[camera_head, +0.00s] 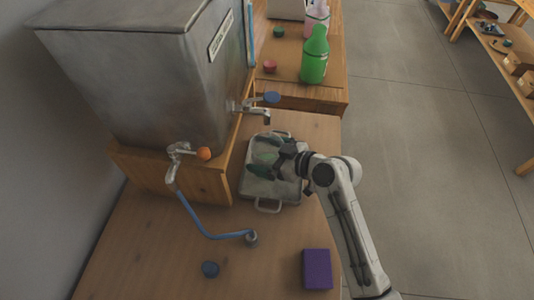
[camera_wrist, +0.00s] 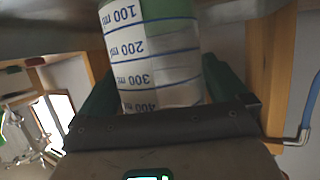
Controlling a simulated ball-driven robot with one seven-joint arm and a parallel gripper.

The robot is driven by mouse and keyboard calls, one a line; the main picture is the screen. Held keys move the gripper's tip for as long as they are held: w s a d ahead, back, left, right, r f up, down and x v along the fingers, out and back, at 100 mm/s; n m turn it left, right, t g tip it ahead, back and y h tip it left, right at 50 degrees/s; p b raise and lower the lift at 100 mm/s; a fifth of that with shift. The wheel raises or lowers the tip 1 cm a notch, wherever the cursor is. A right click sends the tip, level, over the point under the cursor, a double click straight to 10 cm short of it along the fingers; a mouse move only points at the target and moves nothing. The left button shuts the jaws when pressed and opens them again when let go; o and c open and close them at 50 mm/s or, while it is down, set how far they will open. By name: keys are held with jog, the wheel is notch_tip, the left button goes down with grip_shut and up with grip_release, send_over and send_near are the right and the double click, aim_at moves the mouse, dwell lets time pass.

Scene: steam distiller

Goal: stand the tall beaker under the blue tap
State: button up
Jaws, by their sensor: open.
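The tall beaker (camera_wrist: 150,50) is clear with blue lines and volume marks, and it stands between my gripper's two green fingers in the wrist view. In the head view it shows only faintly (camera_head: 265,153), over the grey tray (camera_head: 268,206). My gripper (camera_head: 268,157) is open around the beaker; whether a finger touches it I cannot tell. The blue tap (camera_head: 271,97) is on the metal distiller, with its spout (camera_head: 265,119) just above the beaker in the picture. Whether the beaker is directly below the spout is unclear.
The metal distiller (camera_head: 150,85) stands on a wooden block at the left. An orange tap (camera_head: 204,153) has a blue hose (camera_head: 200,224) running down to the table. A green bottle (camera_head: 314,58) stands at the back, a purple block (camera_head: 317,269) at the front.

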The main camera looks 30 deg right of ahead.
jog(key=shift+b+v, duration=0.85)
jog(key=shift+v, duration=5.15)
